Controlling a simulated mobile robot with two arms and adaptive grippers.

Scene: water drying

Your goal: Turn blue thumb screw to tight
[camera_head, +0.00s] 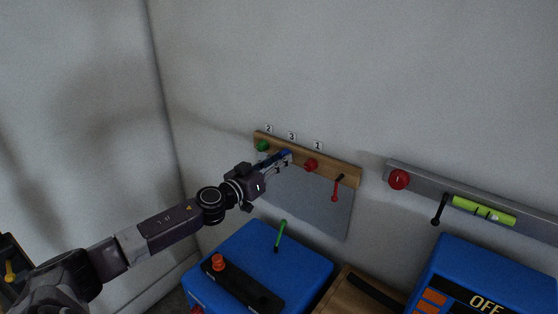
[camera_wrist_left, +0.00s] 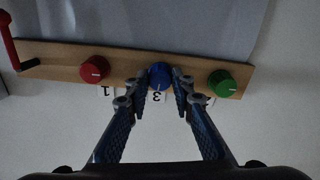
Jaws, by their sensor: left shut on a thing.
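The blue thumb screw (camera_wrist_left: 160,76) sits in the middle of the wooden rail (camera_wrist_left: 50,57), by the label 3. My left gripper (camera_wrist_left: 160,87) has one finger on each side of the blue screw and is shut on it. In the head view my left arm comes in from the left, and the left gripper (camera_head: 287,158) reaches the rail (camera_head: 344,177) and mostly hides the blue screw. The white mark on the blue knob is hard to read. My right gripper is not in view.
A green screw (camera_head: 263,146) and a red screw (camera_head: 311,164) flank the blue one on the rail. A red lever (camera_head: 337,187) hangs at the rail's right end. A blue box with an orange knob (camera_head: 218,262) and a green lever (camera_head: 280,235) stands below. Another blue box (camera_head: 490,264) reads OFF.

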